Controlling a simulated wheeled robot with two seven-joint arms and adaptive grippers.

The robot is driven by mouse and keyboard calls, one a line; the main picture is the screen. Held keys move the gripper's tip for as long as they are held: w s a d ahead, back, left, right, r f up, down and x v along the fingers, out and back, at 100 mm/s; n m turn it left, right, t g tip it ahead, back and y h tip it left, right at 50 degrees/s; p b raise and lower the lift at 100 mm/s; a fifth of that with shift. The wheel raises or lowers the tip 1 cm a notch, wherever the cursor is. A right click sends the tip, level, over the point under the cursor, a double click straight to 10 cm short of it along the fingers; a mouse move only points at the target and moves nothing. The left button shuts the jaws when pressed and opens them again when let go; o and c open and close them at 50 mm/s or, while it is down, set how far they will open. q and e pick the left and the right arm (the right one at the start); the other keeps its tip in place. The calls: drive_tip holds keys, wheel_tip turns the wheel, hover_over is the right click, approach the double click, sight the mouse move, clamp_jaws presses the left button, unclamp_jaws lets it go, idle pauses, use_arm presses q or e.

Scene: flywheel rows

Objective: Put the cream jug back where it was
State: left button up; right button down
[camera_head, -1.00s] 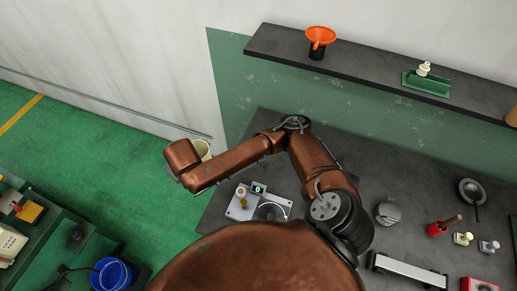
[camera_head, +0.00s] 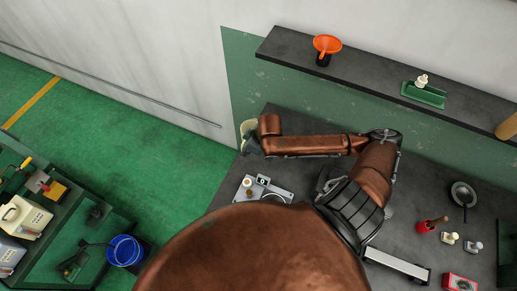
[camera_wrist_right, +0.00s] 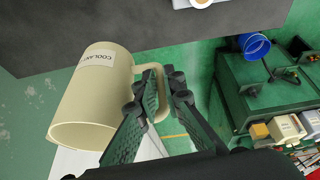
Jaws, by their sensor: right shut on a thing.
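The cream jug (camera_wrist_right: 95,98) has a label reading COOLANT, partly cut off. In the right wrist view it hangs tilted at the left, its rim toward the lower left. My right gripper (camera_wrist_right: 163,88) is shut on its handle, with the two fingers around the handle's bar. In the head view, a part of the jug (camera_head: 248,128) shows beyond the end of my right arm, at the left edge of the dark worktable. My arm hides most of the jug and the gripper there. My left gripper is not in view.
The dark worktable (camera_head: 420,175) carries a scale (camera_head: 263,188), a red pot (camera_head: 428,226) and a round pan (camera_head: 463,193). A shelf (camera_head: 375,80) above holds an orange funnel (camera_head: 327,44). A green bench at the left holds cream canisters (camera_head: 25,216); a blue bucket (camera_head: 125,250) stands beside it.

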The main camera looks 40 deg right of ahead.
drive_tip(key=d+f, duration=0.2)
drive_tip(key=w+d+f, duration=0.1)
drive_tip(key=d+f, duration=0.1)
drive_tip(key=d+f+p, duration=0.1)
drive_tip(key=d+f, duration=0.1)
drive_tip(key=d, duration=0.1)
drive_tip(key=shift+w+f, duration=0.25)
drive_tip(key=shift+f, duration=0.05)
drive_tip(key=shift+d+f, duration=0.1)
drive_tip(key=shift+f, duration=1.55)
drive_tip(key=shift+f, duration=0.1)
drive_tip(key=c, duration=2)
unclamp_jaws()
drive_tip(key=shift+c, duration=0.2)
drive_tip(key=v, duration=1.2)
